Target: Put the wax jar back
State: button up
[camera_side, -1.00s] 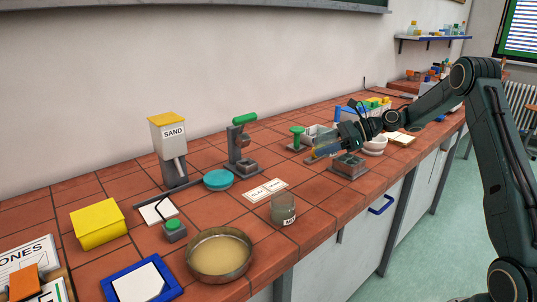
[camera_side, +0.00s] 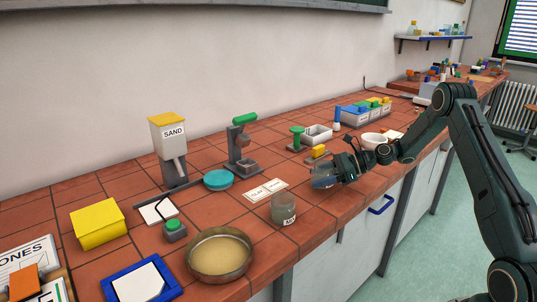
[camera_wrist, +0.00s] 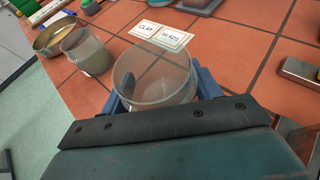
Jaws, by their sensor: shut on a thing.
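My gripper (camera_wrist: 160,90) is shut on a clear glass jar (camera_wrist: 150,75), with its blue fingers on either side of it. The jar looks upright and clear, and no label on it shows. In the side view my gripper (camera_side: 326,174) holds the jar (camera_side: 321,183) over the front part of the tiled bench; I cannot tell the gap beneath. Another jar (camera_side: 283,209), with a partly readable label and greyish contents, stands to the left. It also shows in the wrist view (camera_wrist: 88,54). Two cards, clay (camera_wrist: 146,29) and beads (camera_wrist: 172,39), lie flat behind the held jar.
A round pan of pale liquid (camera_side: 219,255) stands at the front left. A teal dish (camera_side: 218,180), a sand dispenser (camera_side: 168,140) and a green-topped stand (camera_side: 242,150) are further back. A yellow block (camera_side: 318,151) and a white bowl (camera_side: 374,140) are near my arm. Bare tiles lie around the cards.

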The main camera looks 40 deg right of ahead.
jog(key=shift+f, duration=1.25)
jog(key=shift+f, duration=0.15)
jog(key=o, duration=1.2)
jog(key=shift+c, duration=0.2)
jog(key=shift+s+d, duration=0.1)
jog(key=v, duration=1.3)
jog(key=shift+s+d, duration=0.15)
jog(key=shift+d, duration=0.05)
